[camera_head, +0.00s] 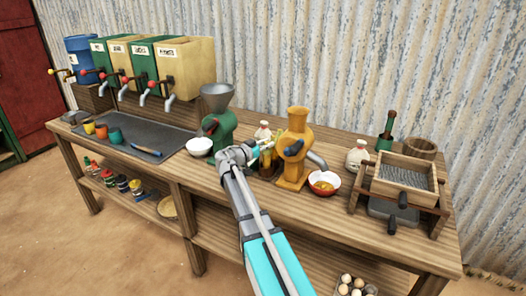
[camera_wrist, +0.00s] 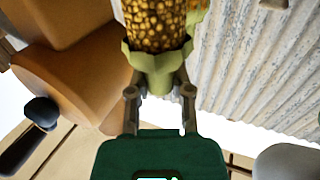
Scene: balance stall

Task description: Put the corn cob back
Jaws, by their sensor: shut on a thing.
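In the wrist view the corn cob (camera_wrist: 155,24) stands out from my gripper (camera_wrist: 160,92), with yellow-brown kernels above a pale green husk. The fingers are shut on the husk at its base. Part of another cob (camera_wrist: 196,12) shows behind it on the right. In the head view my gripper (camera_head: 254,152) is over the bench, between the green mill (camera_head: 218,130) and the orange mill (camera_head: 296,150). Yellow corn and a small brown holder (camera_head: 268,172) show beside it. My arm and gripper partly hide this area, and I cannot tell whether the held cob touches the holder.
The orange mill's crank is close to my gripper. A white bowl (camera_head: 199,147) is left, a red bowl (camera_head: 324,184) right. Dispensers (camera_head: 186,68) line the back left. The bench front (camera_head: 330,225) is clear.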

